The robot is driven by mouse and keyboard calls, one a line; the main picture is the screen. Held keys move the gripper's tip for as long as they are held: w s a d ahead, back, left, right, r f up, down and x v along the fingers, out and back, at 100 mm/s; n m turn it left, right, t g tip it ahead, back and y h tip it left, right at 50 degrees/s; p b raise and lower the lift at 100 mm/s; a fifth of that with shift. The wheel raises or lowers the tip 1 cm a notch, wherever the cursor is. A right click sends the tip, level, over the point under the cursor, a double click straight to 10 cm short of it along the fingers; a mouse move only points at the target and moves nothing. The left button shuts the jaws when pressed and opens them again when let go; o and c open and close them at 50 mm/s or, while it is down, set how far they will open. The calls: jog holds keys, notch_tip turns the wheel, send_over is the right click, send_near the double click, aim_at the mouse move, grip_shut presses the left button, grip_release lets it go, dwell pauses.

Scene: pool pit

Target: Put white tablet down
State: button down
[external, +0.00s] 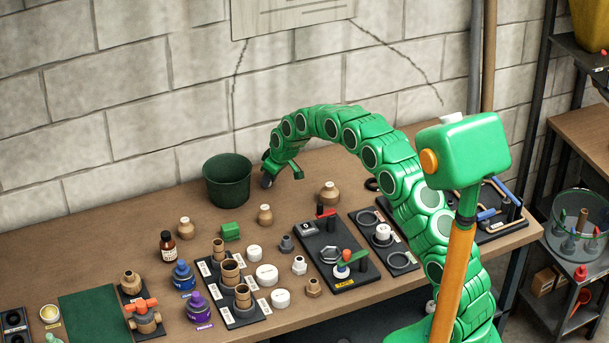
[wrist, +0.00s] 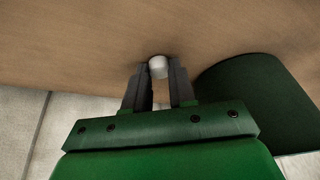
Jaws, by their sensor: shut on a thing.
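My gripper (external: 281,176) is low over the back of the workbench, just right of the dark green bucket (external: 228,180). In the wrist view, the gripper's dark fingers (wrist: 159,76) are shut on the white tablet (wrist: 158,66), which shows as a small pale round piece at the fingertips. The bench top (wrist: 90,40) lies close behind the tablet; I cannot tell whether they touch. In the external view the tablet is not discernible at the fingers. The bucket also shows in the wrist view (wrist: 250,100), beside the fingers.
A green block (external: 230,231), white round caps (external: 267,274) and a black fixture board (external: 336,253) stand nearer the front. The block wall (external: 130,140) is close behind.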

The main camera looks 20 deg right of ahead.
jog(key=c, duration=0.9)
grip_release()
jog(key=shift+f, duration=0.1)
jog(key=shift+c, duration=0.2)
jog(key=v, duration=1.1)
jog(key=s+d+r+m+g, duration=0.1)
jog(key=s+d+r, duration=0.25)
jog(key=s, duration=0.25)
jog(key=s+d+r, duration=0.2)
jog(key=s+r, duration=0.2)
jog(key=s, duration=0.2)
jog(key=s+d+m+g, duration=0.1)
jog(key=s+d, duration=0.3)
jog(key=s, duration=1.2)
jog(key=s+d+r+m+g+h, duration=0.1)
jog(key=s+d, duration=0.4)
jog(key=s, duration=1.1)
jog(key=s+d+r+m+g+h, duration=0.1)
jog(key=s+d, duration=0.4)
jog(key=s, duration=1.1)
jog(key=m+g, duration=0.1)
jog(key=m, duration=0.1)
jog(key=shift+r+m, duration=0.25)
jog(key=shift+m, duration=0.15)
